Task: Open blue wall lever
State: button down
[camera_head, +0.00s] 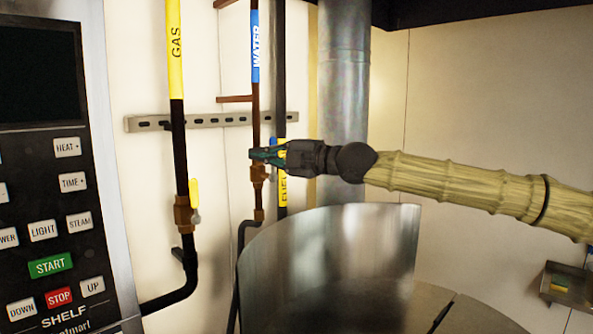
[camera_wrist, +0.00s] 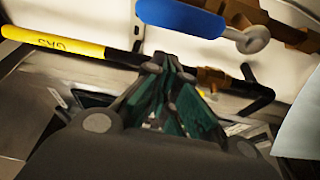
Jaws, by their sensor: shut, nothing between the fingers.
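The blue lever (camera_wrist: 180,16) fills the top of the wrist view, with a round metal bolt at its right end. In the head view it is mostly hidden behind my gripper (camera_head: 256,155). A brass valve (camera_head: 258,172) sits on the water pipe (camera_head: 256,105) just below my fingers. My gripper points left at that pipe. In the wrist view my gripper (camera_wrist: 165,62) is shut and empty, its dark green fingers together. The fingertips lie below the lever in that picture, with a gap between them; I cannot tell the depth.
The gas pipe (camera_head: 177,130) has a yellow lever (camera_head: 194,194) to the left. A slotted rail (camera_head: 222,119) crosses behind the pipes. A wide metal duct (camera_head: 343,80) stands behind my wrist. A curved metal kettle wall (camera_head: 340,265) rises below. A control panel (camera_head: 50,180) is at far left.

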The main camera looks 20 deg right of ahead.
jog(key=s+a+b+v, duration=0.1)
jog(key=b+v, duration=0.1)
jog(key=v, duration=0.7)
jog(key=shift+s, duration=0.2)
dwell(0.3)
jog(key=shift+d+r, duration=0.15)
